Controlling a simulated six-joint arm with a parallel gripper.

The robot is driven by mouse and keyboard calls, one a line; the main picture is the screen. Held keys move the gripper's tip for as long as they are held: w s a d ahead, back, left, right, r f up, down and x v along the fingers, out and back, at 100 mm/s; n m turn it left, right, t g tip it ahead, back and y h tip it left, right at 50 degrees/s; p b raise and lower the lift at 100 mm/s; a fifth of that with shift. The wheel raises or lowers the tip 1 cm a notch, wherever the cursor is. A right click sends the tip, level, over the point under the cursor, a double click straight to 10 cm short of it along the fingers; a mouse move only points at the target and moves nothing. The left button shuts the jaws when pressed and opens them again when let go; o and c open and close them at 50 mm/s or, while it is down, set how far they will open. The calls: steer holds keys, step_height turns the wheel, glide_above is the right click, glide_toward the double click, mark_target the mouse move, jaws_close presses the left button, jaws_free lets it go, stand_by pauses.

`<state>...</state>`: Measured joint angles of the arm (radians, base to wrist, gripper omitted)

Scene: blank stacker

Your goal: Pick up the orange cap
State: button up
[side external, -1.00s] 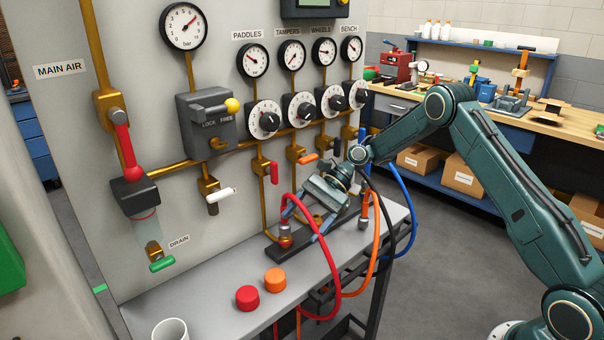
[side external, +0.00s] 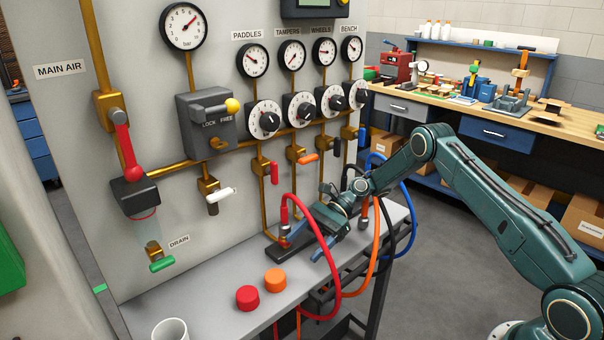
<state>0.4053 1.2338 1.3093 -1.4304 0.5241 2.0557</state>
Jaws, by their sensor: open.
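The orange cap (side external: 275,281) sits upright on the grey bench top, just behind and to the right of a red cap (side external: 247,297). My gripper (side external: 310,244) is open, low over the dark manifold strip on the bench. It is behind and to the right of the orange cap, apart from it. Its fingers point down and left, with one finger close to the red hose's fitting. I cannot tell whether they touch.
The red hose (side external: 335,262) loops in front of my gripper, over the bench edge. Orange and blue hoses hang to the right. A white mug (side external: 170,330) stands at the front left. The panel with valves and gauges rises behind the bench.

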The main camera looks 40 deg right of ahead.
mark_target(275, 275)
steer(key=x, duration=0.8)
steer(key=shift+a, duration=0.1)
steer(key=shift+x, duration=2.55)
steer(key=c, duration=1)
